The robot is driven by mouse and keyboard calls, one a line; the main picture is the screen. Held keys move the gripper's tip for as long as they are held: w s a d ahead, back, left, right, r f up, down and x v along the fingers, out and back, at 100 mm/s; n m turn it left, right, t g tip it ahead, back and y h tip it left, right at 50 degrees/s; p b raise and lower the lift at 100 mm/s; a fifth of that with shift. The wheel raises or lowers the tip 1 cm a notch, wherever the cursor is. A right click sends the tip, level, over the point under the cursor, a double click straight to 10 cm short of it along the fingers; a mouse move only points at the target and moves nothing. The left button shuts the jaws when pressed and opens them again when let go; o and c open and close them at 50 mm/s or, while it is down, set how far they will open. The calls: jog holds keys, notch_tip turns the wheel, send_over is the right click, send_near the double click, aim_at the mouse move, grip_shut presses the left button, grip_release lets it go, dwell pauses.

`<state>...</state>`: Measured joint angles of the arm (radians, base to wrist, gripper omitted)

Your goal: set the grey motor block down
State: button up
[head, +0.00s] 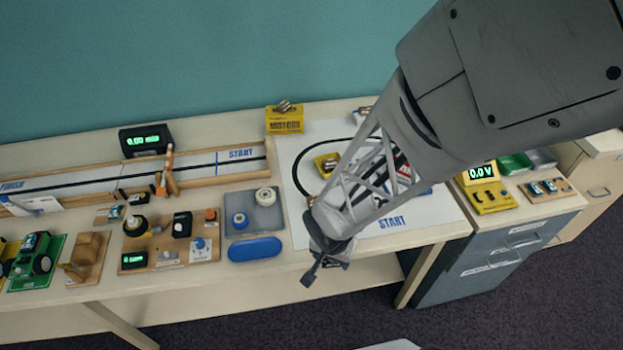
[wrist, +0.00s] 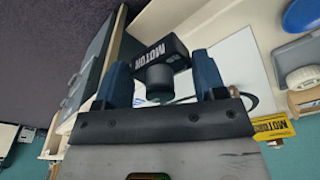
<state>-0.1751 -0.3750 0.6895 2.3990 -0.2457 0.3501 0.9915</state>
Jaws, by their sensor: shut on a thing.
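The grey motor block (wrist: 160,66) is dark and boxy, with a white MOTOR label and a round cylinder on it. My gripper (wrist: 162,76) is shut on it, with one blue-grey finger at each side in the wrist view. In the head view my gripper (head: 322,268) points down at the front edge of the table (head: 255,285), by the lower left corner of the white START sheet (head: 440,208). The block is mostly hidden there behind the gripper and arm. I cannot tell its height above the table.
Left of my gripper are a blue oval pad (head: 255,249) and a grey tray (head: 262,212) with wheels. A yellow MOTORS box (head: 285,121) stands at the back. A yellow meter (head: 490,196) is at right. My arm covers part of the sheet; its lower right area is bare.

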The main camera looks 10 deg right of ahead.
jog(key=shift+s+d+r, duration=0.15)
jog(key=shift+s+d, duration=0.05)
jog(key=shift+s, duration=1.1)
jog(key=shift+s+d+r, duration=0.1)
jog(key=shift+s+d, duration=0.05)
jog(key=shift+s, duration=1.1)
jog(key=shift+w, duration=0.1)
jog(key=w+a+r, duration=0.1)
jog(key=w+a, duration=0.2)
jog(key=w, duration=0.6)
jog(key=w+a+r, duration=0.1)
jog(key=w+a, duration=0.3)
jog(key=w, duration=0.5)
jog(key=w+a+r, duration=0.1)
jog(key=w+a, duration=0.2)
jog(key=w, duration=0.6)
jog(key=shift+n, duration=0.6)
jog(key=w+a+f, duration=0.1)
jog(key=w+a, duration=0.3)
jog(key=w, duration=0.3)
jog(key=w+a+f, duration=0.1)
jog(key=w+a, duration=0.3)
jog(key=w, duration=0.4)
jog(key=w+a, duration=0.5)
jog(key=w, duration=0.3)
jog(key=shift+w+f, duration=0.15)
jog(key=shift+f, duration=0.25)
jog(key=shift+w+a, duration=0.1)
jog(key=shift+w, duration=0.05)
